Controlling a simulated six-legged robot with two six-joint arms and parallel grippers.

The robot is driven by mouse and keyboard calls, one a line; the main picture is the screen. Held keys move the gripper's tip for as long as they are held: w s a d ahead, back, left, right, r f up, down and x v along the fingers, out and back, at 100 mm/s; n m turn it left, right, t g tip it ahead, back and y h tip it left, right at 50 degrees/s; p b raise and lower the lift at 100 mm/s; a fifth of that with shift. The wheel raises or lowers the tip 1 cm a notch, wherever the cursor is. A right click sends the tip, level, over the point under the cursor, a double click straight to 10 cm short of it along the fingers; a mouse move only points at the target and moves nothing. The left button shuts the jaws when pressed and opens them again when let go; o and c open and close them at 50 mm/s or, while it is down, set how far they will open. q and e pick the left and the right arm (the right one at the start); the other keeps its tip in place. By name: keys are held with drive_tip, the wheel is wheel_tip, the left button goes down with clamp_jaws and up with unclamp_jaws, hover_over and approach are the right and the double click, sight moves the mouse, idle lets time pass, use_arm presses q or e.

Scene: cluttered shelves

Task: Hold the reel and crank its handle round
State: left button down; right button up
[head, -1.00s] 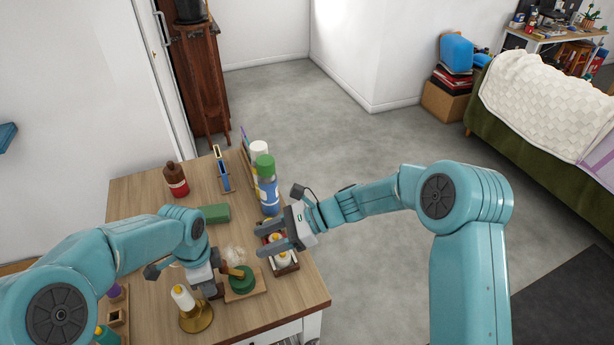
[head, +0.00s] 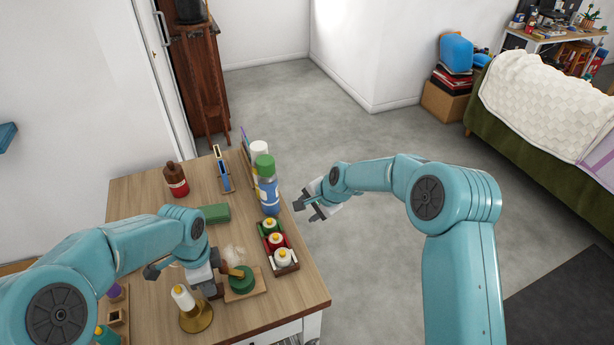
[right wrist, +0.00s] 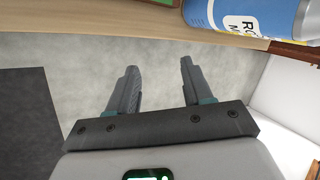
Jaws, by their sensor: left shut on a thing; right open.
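The reel (head: 241,282) looks like a green round body on a square wooden base, near the table's front right; a brown handle-like piece (head: 234,271) sticks out on its upper left. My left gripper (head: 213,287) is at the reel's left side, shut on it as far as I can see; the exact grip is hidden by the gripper. My right gripper (head: 310,206) is open and empty, past the table's right edge, apart from the reel. It also shows empty in the right wrist view (right wrist: 158,88), over the grey floor, with fingers apart.
A rack of white-topped bottles (head: 276,246) stands right of the reel. A brass holder with a white candle-like piece (head: 196,315) is in front. A green block (head: 215,213) lies behind. Floor beyond the right edge is clear.

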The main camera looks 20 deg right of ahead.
sight(230, 270)
drive_tip(key=w+d+r+n+t+h, duration=0.1)
drive_tip(key=w+d+r+n+t, duration=0.1)
drive_tip(key=w, duration=0.5)
drive_tip(key=shift+w+r+n+t+h, duration=0.15)
drive_tip(key=shift+r+n+t+h, duration=0.15)
drive_tip(key=shift+r+n+t, duration=0.8)
drive_tip(key=shift+d+r+m, duration=0.1)
drive_tip(key=shift+r+m, duration=0.1)
drive_tip(key=shift+m, duration=0.1)
drive_tip(key=s+a+f+m+g+y, duration=0.1)
drive_tip(key=s+a+m+g+y, duration=0.1)
drive_tip(key=s, duration=0.3)
drive_tip(key=s+a+f+m+g+y, duration=0.1)
drive_tip(key=s+a+m+g+y, duration=0.1)
drive_tip(key=s, duration=0.4)
drive_tip(key=s+a+f+m+g+y, duration=0.1)
drive_tip(key=s+a+m+g+y, duration=0.1)
drive_tip(key=s+a, duration=0.4)
drive_tip(key=shift+f+m, duration=0.1)
drive_tip(key=shift+m, duration=0.6)
drive_tip(key=s+a+r+m+y, duration=0.4)
drive_tip(key=a+r+y, duration=0.1)
drive_tip(key=a+r, duration=0.1)
drive_tip(key=shift+t, duration=0.3)
drive_tip(key=x, duration=1.2)
